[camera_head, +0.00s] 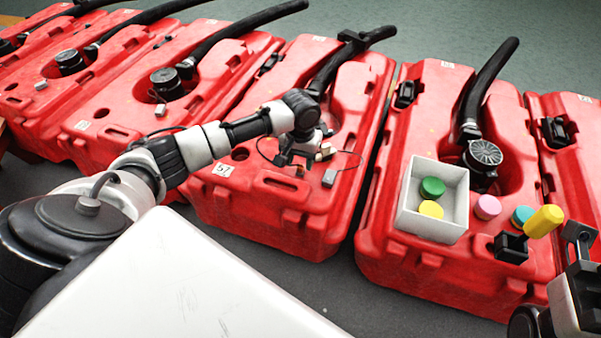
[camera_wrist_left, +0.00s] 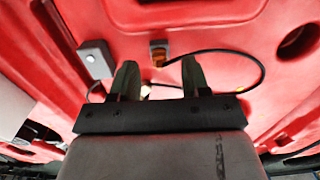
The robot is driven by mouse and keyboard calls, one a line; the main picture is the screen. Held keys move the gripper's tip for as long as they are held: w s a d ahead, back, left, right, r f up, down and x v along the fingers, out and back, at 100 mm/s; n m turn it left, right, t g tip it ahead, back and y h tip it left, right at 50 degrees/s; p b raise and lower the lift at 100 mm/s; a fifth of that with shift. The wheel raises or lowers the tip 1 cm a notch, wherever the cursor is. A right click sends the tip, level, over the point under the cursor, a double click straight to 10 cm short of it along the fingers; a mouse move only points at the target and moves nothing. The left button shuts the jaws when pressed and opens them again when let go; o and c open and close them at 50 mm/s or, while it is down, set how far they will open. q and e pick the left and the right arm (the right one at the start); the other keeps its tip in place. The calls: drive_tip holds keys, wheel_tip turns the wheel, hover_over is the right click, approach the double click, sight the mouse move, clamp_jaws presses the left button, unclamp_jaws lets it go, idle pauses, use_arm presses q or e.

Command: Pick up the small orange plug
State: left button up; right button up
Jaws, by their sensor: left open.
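The small orange plug (camera_wrist_left: 159,58) sits in a grey fitting with a black cable on the red tank, in the left wrist view. In the head view it is a tiny orange spot (camera_head: 300,171) just below my left gripper (camera_head: 297,160). That gripper is open, its two dark fingers pointing at the tank. In the left wrist view the plug appears between and slightly beyond the fingertips; I see no contact.
A grey box (camera_wrist_left: 95,59) lies close beside one left finger; it also shows in the head view (camera_head: 329,178). A pale connector (camera_head: 326,150) is near. A white bin (camera_head: 446,230) with green and yellow round pieces stands on the neighbouring tank. Pink and teal pieces lie beside it.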

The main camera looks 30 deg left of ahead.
sight(300, 169)
use_arm(q)
drive_tip(key=shift+f+b, duration=0.5)
drive_tip(key=shift+f, duration=0.7)
clamp_jaws()
